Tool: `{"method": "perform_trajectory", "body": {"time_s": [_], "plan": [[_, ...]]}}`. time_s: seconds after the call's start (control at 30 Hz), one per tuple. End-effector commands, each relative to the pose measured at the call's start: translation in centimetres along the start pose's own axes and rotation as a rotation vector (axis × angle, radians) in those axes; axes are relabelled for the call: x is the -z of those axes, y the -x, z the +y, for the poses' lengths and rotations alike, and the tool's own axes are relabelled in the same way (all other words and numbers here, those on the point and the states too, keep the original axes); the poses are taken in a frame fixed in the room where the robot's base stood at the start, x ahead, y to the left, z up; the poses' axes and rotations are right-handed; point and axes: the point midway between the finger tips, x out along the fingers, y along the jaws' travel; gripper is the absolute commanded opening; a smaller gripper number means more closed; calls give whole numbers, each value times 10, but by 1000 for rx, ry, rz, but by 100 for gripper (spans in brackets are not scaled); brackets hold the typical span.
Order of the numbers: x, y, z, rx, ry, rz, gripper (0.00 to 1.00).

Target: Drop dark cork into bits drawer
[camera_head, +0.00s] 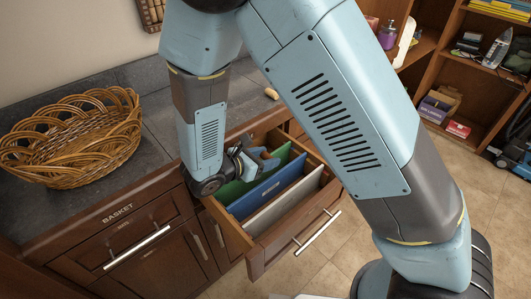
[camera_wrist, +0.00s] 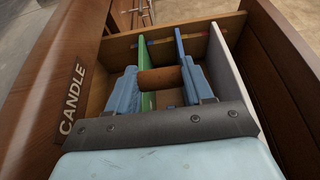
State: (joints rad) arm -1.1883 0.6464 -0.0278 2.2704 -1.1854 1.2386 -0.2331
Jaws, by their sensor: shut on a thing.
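The dark cork (camera_wrist: 160,78) is a brown cylinder lying sideways between the two blue fingers of my gripper (camera_wrist: 161,88) in the wrist view. My gripper is shut on it. In the head view, my gripper (camera_head: 252,163) is over the open drawer (camera_head: 258,238), partly hidden by my arm. The drawer holds upright green (camera_head: 232,190), blue (camera_head: 266,192) and white (camera_head: 287,207) panels. In the wrist view, the cork is between the drawer's side walls, by the green panel; its exact height is unclear. I cannot read this drawer's label.
A wooden face lettered CANDLE (camera_wrist: 75,92) stands beside the drawer. A lighter tan cork-like piece (camera_head: 271,93) lies on the dark counter. A wicker basket (camera_head: 70,135) sits at the left, above a shut drawer marked BASKET (camera_head: 118,213). Shelves stand at the upper right.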

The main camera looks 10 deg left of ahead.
Motion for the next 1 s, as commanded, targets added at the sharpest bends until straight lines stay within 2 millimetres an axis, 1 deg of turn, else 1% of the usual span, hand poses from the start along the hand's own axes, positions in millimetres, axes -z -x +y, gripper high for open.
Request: {"method": "perform_trajectory", "body": {"time_s": [0.3, 0.33, 0.6, 0.87, 1.0], "plan": [[2, -1, 0, 0, 0, 0, 24], [2, -1, 0, 0, 0, 0, 54], [2, -1, 0, 0, 0, 0, 80], [2, 0, 0, 0, 0, 0, 81], [2, 8, 0, -2, -1, 1, 81]]}}
